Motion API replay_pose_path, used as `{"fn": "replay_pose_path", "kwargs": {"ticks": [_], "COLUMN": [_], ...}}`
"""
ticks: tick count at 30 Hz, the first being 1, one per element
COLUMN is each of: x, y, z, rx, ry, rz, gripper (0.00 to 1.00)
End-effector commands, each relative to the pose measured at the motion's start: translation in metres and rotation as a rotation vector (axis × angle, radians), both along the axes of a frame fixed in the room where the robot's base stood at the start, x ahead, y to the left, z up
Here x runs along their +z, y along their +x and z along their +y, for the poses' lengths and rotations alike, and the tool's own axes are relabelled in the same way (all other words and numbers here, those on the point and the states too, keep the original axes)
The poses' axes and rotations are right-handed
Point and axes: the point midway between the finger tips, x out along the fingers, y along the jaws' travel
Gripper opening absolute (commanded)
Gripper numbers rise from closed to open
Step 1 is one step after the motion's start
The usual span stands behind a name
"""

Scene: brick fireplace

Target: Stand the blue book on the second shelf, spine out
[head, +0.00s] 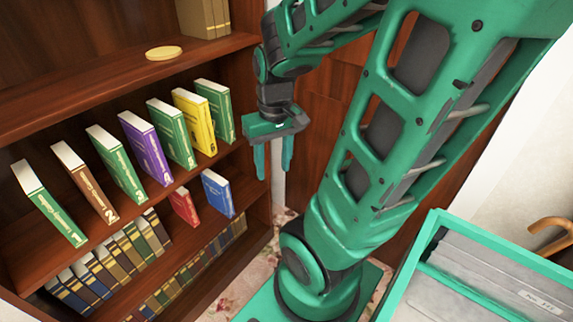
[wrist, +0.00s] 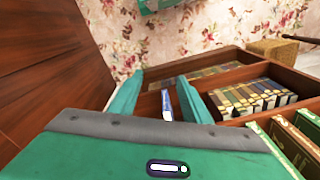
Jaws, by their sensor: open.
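The blue book (head: 218,194) stands upright on the shelf below the numbered books, near the right side of the bookcase. A small red book (head: 184,206) stands just left of it. In the wrist view the blue book (wrist: 168,103) shows edge-on between my fingers but farther off. My gripper (head: 273,175) is open and empty, pointing down, to the right of the blue book and apart from it. Its two fingers also frame the middle of the wrist view (wrist: 160,76). I cannot tell which way the spine faces.
Several numbered green, brown, purple and yellow books (head: 146,147) stand on the shelf above. A round yellow disc (head: 164,53) lies on the top shelf. Dark old volumes (head: 105,262) fill the lower left. Wood panelling (head: 318,120) rises behind my arm. A cane handle (head: 551,232) shows at right.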

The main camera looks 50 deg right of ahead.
Motion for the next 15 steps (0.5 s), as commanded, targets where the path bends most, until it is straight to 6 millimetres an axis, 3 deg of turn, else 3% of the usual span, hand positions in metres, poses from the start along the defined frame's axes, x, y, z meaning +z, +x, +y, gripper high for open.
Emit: {"fn": "replay_pose_path", "kwargs": {"ticks": [6,15], "x": [0.032,0.040], "y": [-0.047,-0.064], "z": [0.011,0.014], "rx": [-0.115,-0.161], "ry": [0.006,0.012], "rz": [0.036,0.055], "gripper": [0.44,0.44]}}
